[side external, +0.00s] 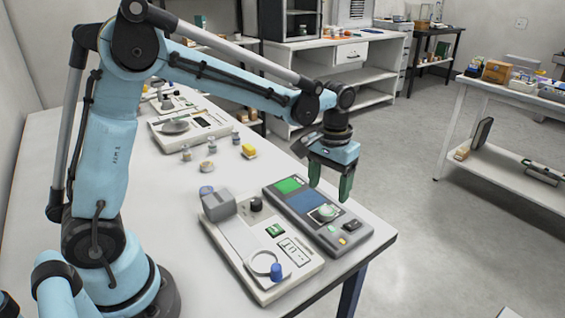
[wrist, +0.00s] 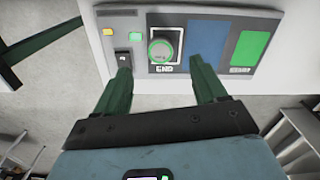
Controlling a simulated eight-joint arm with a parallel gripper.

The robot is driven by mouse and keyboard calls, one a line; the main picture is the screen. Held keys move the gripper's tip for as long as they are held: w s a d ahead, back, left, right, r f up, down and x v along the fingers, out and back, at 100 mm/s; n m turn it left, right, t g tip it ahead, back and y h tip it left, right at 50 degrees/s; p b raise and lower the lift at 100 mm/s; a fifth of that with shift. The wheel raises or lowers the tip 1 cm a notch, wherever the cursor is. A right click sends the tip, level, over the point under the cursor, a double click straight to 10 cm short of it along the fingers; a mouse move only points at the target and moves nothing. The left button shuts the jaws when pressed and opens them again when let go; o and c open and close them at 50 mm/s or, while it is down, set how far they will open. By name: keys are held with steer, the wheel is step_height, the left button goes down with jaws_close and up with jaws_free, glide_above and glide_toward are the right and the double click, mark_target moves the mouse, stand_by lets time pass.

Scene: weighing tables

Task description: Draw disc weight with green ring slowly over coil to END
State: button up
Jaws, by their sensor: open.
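The disc weight with green ring (side external: 326,212) lies on the dark square marked END on the grey coil device (side external: 337,242). In the wrist view the disc (wrist: 161,50) sits inside that square, left of a blue panel (wrist: 207,44), which appears to be the coil area. A green panel (wrist: 250,48) with a START label is at the far right there. My gripper (side external: 331,183) is open and empty above the device. In the wrist view its two dark green fingers (wrist: 160,82) point toward the END square, apart from the disc.
A light instrument (side external: 250,248) with a black knob, ring and blue knob stands left of the device. A black rocker switch (wrist: 123,60) is beside the END square.

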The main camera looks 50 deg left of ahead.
mark_target(326, 211)
steer(key=shift+r, duration=2.75)
steer(key=s+a+m+t, duration=0.2)
steer(key=s+t, duration=0.5)
steer(key=s, duration=0.7)
steer(key=shift+a+f, duration=0.25)
